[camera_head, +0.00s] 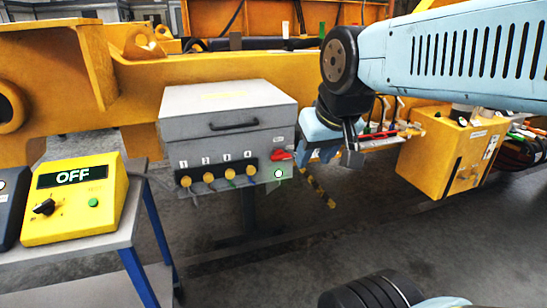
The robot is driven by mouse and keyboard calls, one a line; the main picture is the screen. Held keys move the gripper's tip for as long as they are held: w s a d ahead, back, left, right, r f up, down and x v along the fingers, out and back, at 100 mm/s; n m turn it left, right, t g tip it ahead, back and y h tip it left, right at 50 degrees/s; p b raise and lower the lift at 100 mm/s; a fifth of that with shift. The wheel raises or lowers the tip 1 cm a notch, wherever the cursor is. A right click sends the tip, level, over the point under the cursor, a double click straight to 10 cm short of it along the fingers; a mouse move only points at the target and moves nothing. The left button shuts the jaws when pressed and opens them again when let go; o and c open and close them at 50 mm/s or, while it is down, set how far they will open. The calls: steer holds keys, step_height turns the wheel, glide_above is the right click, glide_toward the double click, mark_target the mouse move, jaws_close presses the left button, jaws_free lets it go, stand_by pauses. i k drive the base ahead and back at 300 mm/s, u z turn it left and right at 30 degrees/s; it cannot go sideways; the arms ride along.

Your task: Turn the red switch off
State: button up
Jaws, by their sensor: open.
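The red switch (283,155) is a small red handle on the right of the front of a grey box (229,126). It appears to lie roughly sideways; its exact setting is too small to read. A bright white round light with a green rim (279,174) sits just below it. My gripper (331,156) is open, just right of the switch and close to the box's right side. No contact shows, but the depth gap is hard to judge. The fingertips are small and partly hidden by my wrist.
Several yellow knobs (209,177) line the box's lower front. A yellow control unit (75,199) reading "OFF" stands on a table (112,239) at left. A yellow beam (140,90) runs behind. A yellow case (452,150) stands at right. The floor in front is clear.

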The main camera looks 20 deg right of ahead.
mark_target(279, 155)
steer(key=z, duration=0.1)
steer(key=k, duration=1)
steer(key=z, duration=0.9)
steer(key=i, duration=0.5)
steer(key=u, duration=0.45)
